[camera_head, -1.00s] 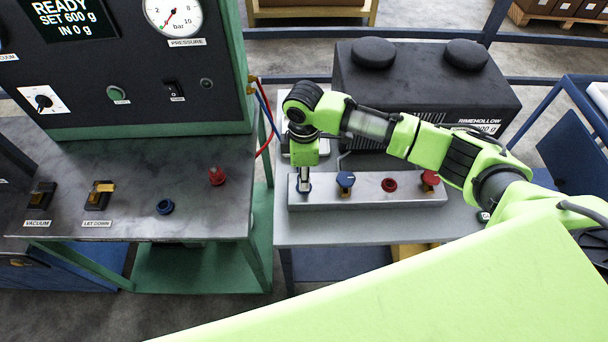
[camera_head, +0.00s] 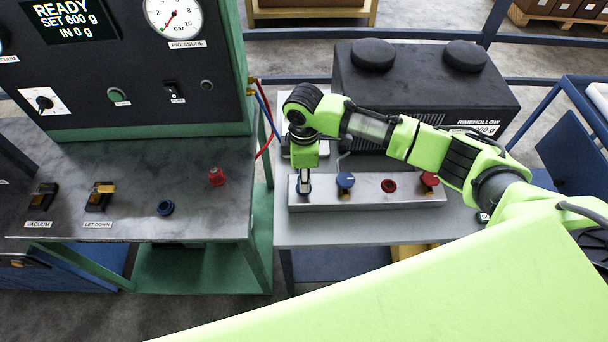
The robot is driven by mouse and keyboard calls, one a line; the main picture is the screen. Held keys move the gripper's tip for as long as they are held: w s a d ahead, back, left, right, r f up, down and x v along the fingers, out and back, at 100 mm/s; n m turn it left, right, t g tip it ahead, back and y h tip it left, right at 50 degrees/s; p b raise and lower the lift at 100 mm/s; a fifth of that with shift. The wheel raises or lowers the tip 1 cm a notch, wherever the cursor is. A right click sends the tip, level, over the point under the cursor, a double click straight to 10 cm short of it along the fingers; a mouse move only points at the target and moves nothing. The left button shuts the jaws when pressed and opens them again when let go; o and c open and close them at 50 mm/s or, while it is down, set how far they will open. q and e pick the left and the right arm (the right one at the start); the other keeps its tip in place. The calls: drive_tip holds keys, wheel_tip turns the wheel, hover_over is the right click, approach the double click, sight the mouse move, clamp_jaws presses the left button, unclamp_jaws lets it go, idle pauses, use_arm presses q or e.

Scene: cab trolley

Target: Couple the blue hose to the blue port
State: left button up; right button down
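A thin blue hose (camera_head: 266,112) leaves the green side of the panel next to a red hose and drops towards the trolley; its far end is hidden behind my arm. A blue ring-shaped port (camera_head: 165,207) lies open on the machine's worktop. My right gripper (camera_head: 305,188) points straight down at the left end of the grey block (camera_head: 318,203) on the trolley. A bit of blue shows at its fingertips; I cannot tell whether they hold anything. On the block are a blue knob (camera_head: 345,181), a red ring (camera_head: 389,186) and a red knob (camera_head: 429,179). My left gripper is out of view.
A red fitting (camera_head: 216,176) stands on the worktop (camera_head: 130,165), with vacuum (camera_head: 43,194) and let-down (camera_head: 100,195) levers at its left. A black unit (camera_head: 425,85) stands behind the block. A gap separates the worktop and the trolley (camera_head: 375,225).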

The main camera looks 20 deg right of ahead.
idle(0.9)
drive_tip(key=shift+r+p, duration=0.1)
drive_tip(key=shift+p, duration=0.45)
idle(0.5)
drive_tip(key=shift+p, duration=0.45)
drive_tip(key=shift+f, duration=0.65)
drive_tip(key=c, duration=1.6)
unclamp_jaws()
drive_tip(key=shift+c, duration=0.2)
